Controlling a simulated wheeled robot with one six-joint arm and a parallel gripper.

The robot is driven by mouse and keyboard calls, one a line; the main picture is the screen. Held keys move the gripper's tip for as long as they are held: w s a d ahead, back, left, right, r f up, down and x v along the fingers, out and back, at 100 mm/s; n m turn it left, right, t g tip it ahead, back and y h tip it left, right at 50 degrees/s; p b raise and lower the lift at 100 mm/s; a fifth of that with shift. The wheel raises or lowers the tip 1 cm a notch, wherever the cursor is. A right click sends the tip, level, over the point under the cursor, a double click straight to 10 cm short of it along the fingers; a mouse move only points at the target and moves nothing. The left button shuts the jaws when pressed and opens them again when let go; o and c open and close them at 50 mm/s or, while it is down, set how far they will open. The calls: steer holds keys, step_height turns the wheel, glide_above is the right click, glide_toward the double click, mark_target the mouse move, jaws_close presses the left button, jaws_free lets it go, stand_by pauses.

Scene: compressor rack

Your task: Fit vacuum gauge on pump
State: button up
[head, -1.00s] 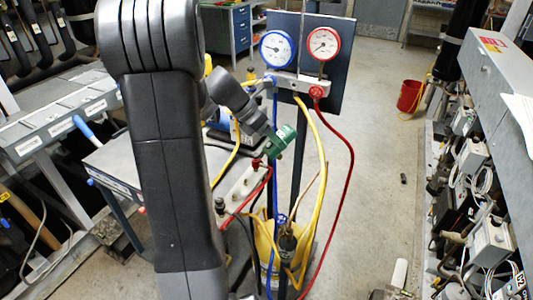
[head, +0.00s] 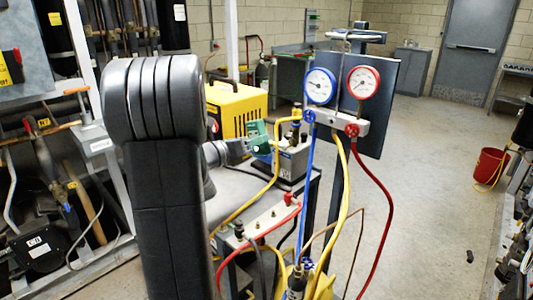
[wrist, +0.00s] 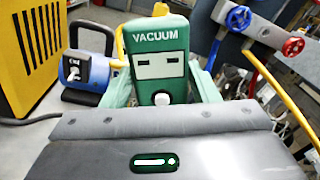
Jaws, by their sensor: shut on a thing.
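The vacuum gauge is a green block (head: 258,138) in the head view, held in my gripper (head: 248,145) left of the manifold. In the wrist view the gauge (wrist: 158,60) stands upright just beyond my gripper, with its "VACUUM" face and blank display toward the camera. My fingertips are largely hidden there. The pump (head: 292,158) is a grey box with a brass fitting (head: 296,126) on top, close to the right of the gauge. A blue motor part with a black switch (wrist: 88,70) shows left of the gauge in the wrist view. I see a gap between gauge and fitting, but cannot judge depth.
A manifold with a blue gauge (head: 320,86) and a red gauge (head: 363,82) stands right of the pump. Yellow (head: 345,190), red and blue hoses hang below it. A yellow machine (head: 240,108) stands behind my gripper. Open floor lies to the right.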

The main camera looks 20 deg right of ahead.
steer(key=w+d+t+p, duration=0.1)
steer(key=w+d, duration=0.4)
steer(key=d, duration=0.5)
steer(key=shift+w+n, duration=0.25)
steer(key=shift+n, duration=0.05)
steer(key=shift+w+d+r+b, duration=0.1)
steer(key=shift+d+b, duration=0.05)
steer(key=shift+b, duration=0.2)
stand_by(1.3)
steer(key=o, duration=1.3)
steer(key=shift+o, duration=0.2)
steer(key=b+v, duration=0.1)
steer(key=v, duration=0.5)
